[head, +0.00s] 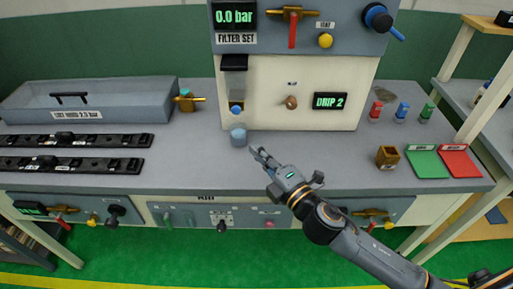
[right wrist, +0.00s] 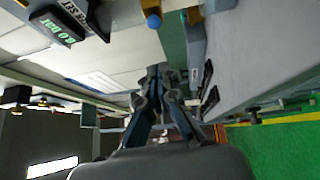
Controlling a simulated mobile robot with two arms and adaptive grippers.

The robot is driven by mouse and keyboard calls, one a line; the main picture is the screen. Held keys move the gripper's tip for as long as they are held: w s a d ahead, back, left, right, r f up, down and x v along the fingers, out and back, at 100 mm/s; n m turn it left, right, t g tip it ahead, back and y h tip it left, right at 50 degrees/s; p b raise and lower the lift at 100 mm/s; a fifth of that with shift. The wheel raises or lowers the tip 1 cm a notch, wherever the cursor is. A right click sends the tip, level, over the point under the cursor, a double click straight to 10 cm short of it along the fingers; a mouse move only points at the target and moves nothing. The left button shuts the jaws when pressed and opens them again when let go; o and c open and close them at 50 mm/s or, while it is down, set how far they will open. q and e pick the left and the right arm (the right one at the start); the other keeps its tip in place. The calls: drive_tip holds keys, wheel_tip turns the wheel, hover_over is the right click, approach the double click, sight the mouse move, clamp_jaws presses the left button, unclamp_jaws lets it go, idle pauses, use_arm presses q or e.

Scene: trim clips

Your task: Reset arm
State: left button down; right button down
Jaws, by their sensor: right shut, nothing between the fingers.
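My right arm reaches in from the lower right in the head view. Its gripper (head: 262,157) is above the front part of the grey workbench (head: 330,160), just right of and below a small blue-grey cylinder (head: 238,137). The fingers are shut and empty. In the right wrist view the gripper (right wrist: 160,75) points along the bench, its fingers together. I see no contact between the gripper and the cylinder. My left gripper is in neither view.
A filter machine (head: 300,75) with gauges and valves stands behind. Black clip rails (head: 70,164) and a grey tray (head: 30,108) are at left. A small brown box (head: 387,158), a green mat (head: 427,163) and a red mat (head: 460,163) lie at right.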

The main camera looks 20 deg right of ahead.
drive_tip(key=s+d+f+m+g+h, duration=0.5)
drive_tip(key=s+d+f+m+h, duration=0.25)
drive_tip(key=f+m, duration=0.4)
drive_tip(key=s+f+m+g+y, duration=0.1)
drive_tip(key=s+f+m+g, duration=0.35)
drive_tip(key=s, duration=0.45)
drive_tip(key=s+f+m+g, duration=0.3)
drive_tip(key=s+m+g, duration=0.2)
drive_tip(key=s, duration=0.4)
wheel_tip(320, 180, down, 28)
drive_tip(key=s+r, duration=0.1)
drive_tip(key=s, duration=0.1)
drive_tip(key=s+d+f+g, duration=0.2)
drive_tip(key=s+f, duration=1.3)
drive_tip(key=s, duration=0.1)
drive_tip(key=shift+f+n, duration=0.15)
drive_tip(key=shift+n, duration=0.25)
